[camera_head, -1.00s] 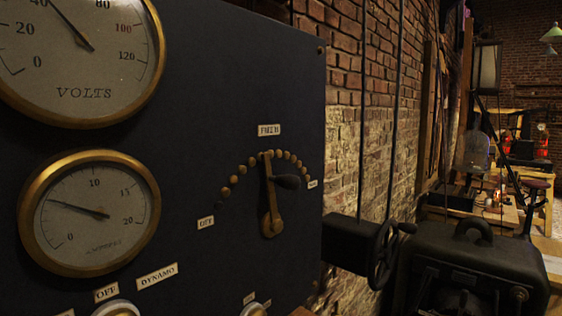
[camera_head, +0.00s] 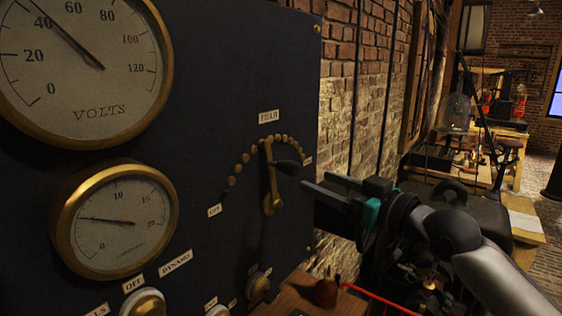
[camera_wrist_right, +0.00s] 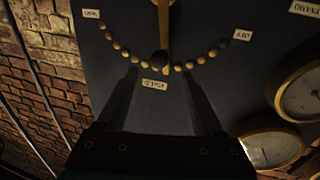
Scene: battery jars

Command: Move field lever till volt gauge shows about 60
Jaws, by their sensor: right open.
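The volt gauge (camera_head: 85,85) is a large brass-rimmed dial at the upper left of the head view. Its needle points a little above 40. The field lever (camera_head: 271,188) is a brass arm with a dark knob (camera_head: 288,167), pointing nearly straight up within an arc of brass studs (camera_head: 238,169). My right gripper (camera_head: 315,181) is open and empty, just right of the knob. In the right wrist view, which shows the panel upside down, the knob (camera_wrist_right: 159,57) appears between the lines of the two fingers (camera_wrist_right: 160,75), beyond their tips. My left gripper is out of view.
A smaller ammeter-like gauge (camera_head: 115,220) sits below the volt gauge. Knobs (camera_head: 146,304) line the lower panel (camera_head: 215,100). A wooden ledge (camera_head: 300,290) holds a small reddish-brown object (camera_head: 326,292). A brick wall (camera_head: 345,100) stands behind, to the right.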

